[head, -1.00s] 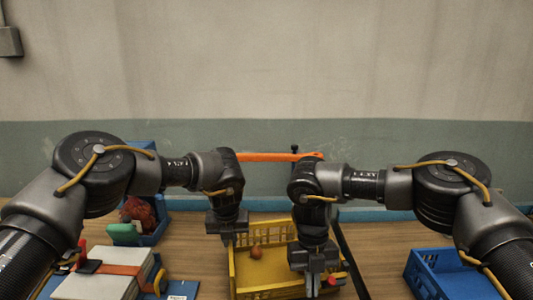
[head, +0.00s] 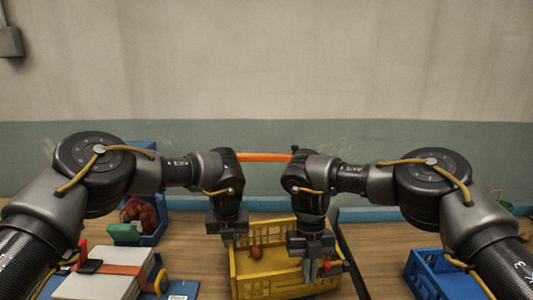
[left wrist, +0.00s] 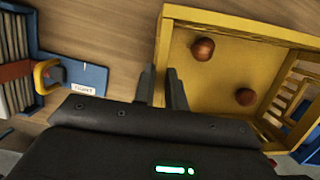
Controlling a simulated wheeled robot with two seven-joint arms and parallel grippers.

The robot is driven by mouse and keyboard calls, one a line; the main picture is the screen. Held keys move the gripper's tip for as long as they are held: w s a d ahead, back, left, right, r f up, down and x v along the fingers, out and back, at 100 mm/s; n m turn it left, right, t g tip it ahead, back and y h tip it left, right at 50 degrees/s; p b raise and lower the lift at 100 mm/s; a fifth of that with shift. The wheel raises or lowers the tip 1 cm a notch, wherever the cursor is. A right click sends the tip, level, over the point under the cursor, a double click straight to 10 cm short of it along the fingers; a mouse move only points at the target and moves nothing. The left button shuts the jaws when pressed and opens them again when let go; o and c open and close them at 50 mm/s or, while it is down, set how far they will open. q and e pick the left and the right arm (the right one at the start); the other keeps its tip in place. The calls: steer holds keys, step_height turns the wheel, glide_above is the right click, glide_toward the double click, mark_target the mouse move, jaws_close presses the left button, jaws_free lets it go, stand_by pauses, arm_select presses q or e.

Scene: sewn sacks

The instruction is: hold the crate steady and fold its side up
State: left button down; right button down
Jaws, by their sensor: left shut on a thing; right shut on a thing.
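The yellow crate (head: 237,280) stands on the table in front of me. It also shows in the left wrist view (left wrist: 240,24), with a slatted side (left wrist: 284,98) at the right. My left gripper (head: 232,240) is shut on the crate's left wall; in the left wrist view its fingers (left wrist: 162,88) straddle that wall. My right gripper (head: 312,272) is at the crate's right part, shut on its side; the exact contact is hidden. One round brown item (head: 256,252) shows inside the crate in the head view, and two show in the left wrist view (left wrist: 203,48).
A blue crate (head: 440,275) stands at the right. A blue bin (head: 152,232) with a reddish item (head: 138,212) is at the back left. Strapped grey-white blocks (head: 95,287) lie at the front left. A dark bar (head: 350,258) runs beside the yellow crate's right.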

steer(key=shift+w+d+f, duration=0.1)
steer(key=shift+d+f, duration=0.15)
steer(key=shift+f, duration=0.15)
steer(key=shift+w+a, duration=0.1)
steer(key=shift+w, duration=0.7)
stand_by(0.4)
step_height(320, 180, up, 10)
steer(key=s, duration=0.1)
steer(key=shift+s, duration=0.2)
stand_by(0.8)
steer(key=c, duration=2.1)
jaws_free()
steer(key=shift+c, duration=0.2)
